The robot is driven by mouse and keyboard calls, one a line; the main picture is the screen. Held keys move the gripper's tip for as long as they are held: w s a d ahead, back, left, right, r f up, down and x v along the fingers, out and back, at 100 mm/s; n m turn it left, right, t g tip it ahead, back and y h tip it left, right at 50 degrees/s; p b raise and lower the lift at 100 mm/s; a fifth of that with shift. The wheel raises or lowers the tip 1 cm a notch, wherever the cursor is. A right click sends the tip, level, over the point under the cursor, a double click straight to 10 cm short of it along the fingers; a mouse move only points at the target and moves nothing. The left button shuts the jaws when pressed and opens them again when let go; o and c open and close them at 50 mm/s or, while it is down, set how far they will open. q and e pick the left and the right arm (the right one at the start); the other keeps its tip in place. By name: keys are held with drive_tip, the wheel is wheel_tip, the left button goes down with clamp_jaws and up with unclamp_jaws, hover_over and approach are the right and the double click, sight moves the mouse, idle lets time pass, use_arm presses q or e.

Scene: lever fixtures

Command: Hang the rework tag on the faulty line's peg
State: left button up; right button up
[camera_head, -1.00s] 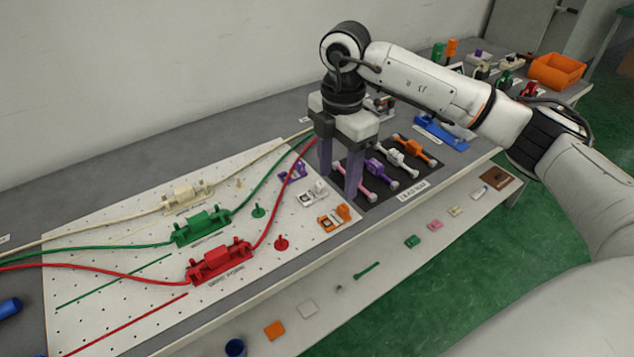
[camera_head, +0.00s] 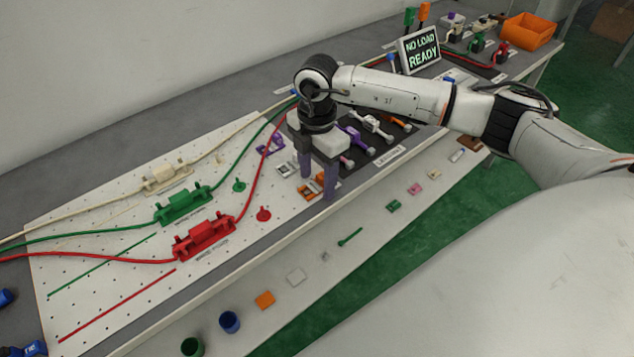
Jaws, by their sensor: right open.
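My right gripper (camera_head: 317,188) is open, pointing down with nothing visible between its fingers. It is at the right end of the white pegboard, over or beside an orange clip-like piece (camera_head: 305,191), which it partly hides. A red peg (camera_head: 263,214) and a green peg (camera_head: 239,186) stand on the board, beside the red line's block (camera_head: 204,240) and the green line's block (camera_head: 183,207). A cream line's block (camera_head: 166,179) lies behind them. I cannot tell which piece is the rework tag or which line is faulty. My left gripper is not in view.
A black mat (camera_head: 372,152) with coloured lever parts lies right of the board. A display (camera_head: 420,51) reads "NO LOAD READY". An orange bin (camera_head: 528,32) stands far right. A lower shelf holds an orange square (camera_head: 265,300) and blue (camera_head: 229,322) and green (camera_head: 191,347) cups.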

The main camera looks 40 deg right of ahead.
drive_tip(key=c, duration=1.1)
